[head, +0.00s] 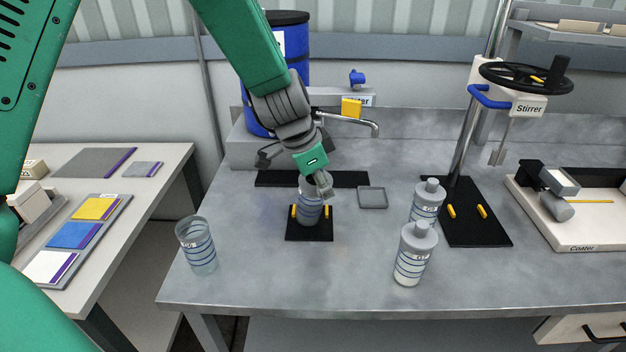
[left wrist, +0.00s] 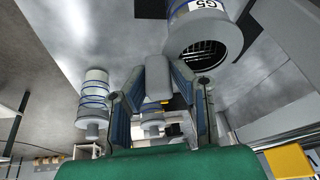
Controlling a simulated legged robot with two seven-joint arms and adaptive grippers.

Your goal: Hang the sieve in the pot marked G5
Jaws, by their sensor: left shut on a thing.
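The pot marked G5 (left wrist: 190,12) is close at the top of the left wrist view, its label readable. A grey collar with a dark barred opening, apparently the sieve (left wrist: 218,42), is at its mouth; I cannot tell whether it is fully seated. In the head view this pot (head: 309,212) stands upright on a black base with yellow pegs, its upper part partly covered by my gripper. My left gripper (head: 322,188) is at the pot's rim, shut on what appears to be the sieve's grey grip (left wrist: 158,82). My right gripper is not in view.
An open blue-ringed pot (head: 198,250) stands at the left table edge. Two stoppered bottles (head: 427,204) (head: 412,262) stand right of the base. A small grey tray (head: 372,198), a tap (head: 350,120) and the stirrer stand (head: 470,215) are nearby. The front middle is clear.

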